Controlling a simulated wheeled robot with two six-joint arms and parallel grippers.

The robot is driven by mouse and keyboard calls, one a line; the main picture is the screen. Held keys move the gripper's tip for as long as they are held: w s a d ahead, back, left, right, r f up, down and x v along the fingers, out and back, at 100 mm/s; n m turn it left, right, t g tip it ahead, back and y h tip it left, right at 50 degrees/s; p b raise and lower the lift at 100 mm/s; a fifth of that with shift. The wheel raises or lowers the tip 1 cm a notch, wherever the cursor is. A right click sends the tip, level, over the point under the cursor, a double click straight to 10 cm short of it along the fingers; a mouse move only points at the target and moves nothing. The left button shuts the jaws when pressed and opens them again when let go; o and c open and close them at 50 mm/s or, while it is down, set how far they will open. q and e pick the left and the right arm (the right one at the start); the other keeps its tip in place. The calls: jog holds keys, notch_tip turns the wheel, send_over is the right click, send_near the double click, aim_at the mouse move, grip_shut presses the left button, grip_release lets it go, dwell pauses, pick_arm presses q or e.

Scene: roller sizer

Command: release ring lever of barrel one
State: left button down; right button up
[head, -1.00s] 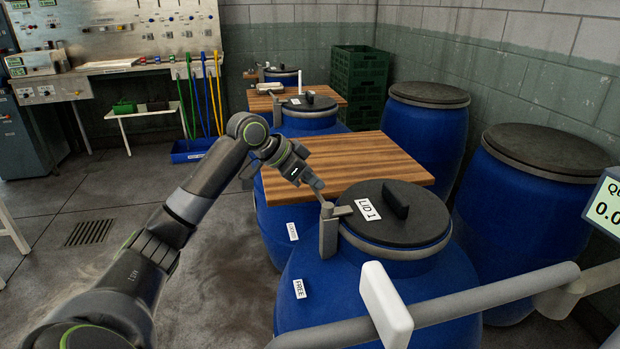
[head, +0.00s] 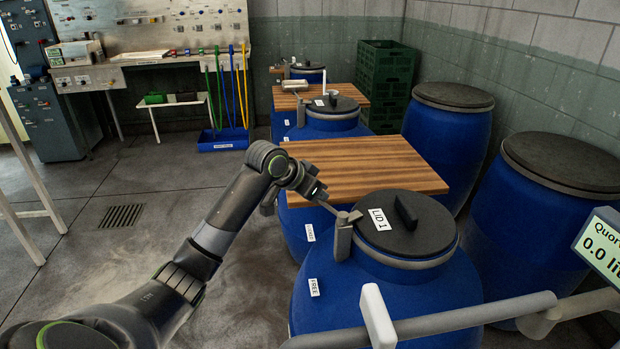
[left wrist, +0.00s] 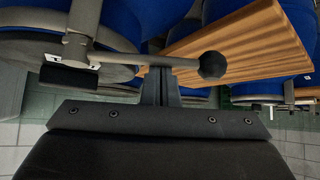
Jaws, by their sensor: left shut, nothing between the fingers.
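Barrel one is the blue barrel (head: 400,295) at the front, with a dark lid (head: 425,235) labelled LID 1. A grey metal ring lever (head: 343,240) stands at the left side of its rim. In the left wrist view the lever's bar (left wrist: 125,60) runs from the rim to a dark ball knob (left wrist: 212,65). My left gripper (head: 334,209) is shut and empty at the lever. In the left wrist view its fingertips (left wrist: 160,68) are right at the bar, between rim and knob; I cannot tell whether they touch. A FREE label (head: 314,287) is on the barrel's side. My right gripper is not in view.
A wooden board (head: 370,165) lies just behind barrel one. Other blue barrels (head: 447,135) stand at right and behind. A pale bar (head: 460,318) with a white block (head: 377,316) crosses the front. A display (head: 603,250) is at far right. The floor at left is open.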

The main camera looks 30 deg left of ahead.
pick_arm(q)
jog(key=s+d+n+g+y+p, duration=0.1)
jog(key=s+n+y+p, duration=0.7)
jog(key=p, duration=1)
jog(key=shift+s+d+n+y, duration=0.3)
jog(key=shift+s+d+n, duration=0.1)
jog(key=shift+n, duration=1.5)
jog(key=shift+p, duration=0.3)
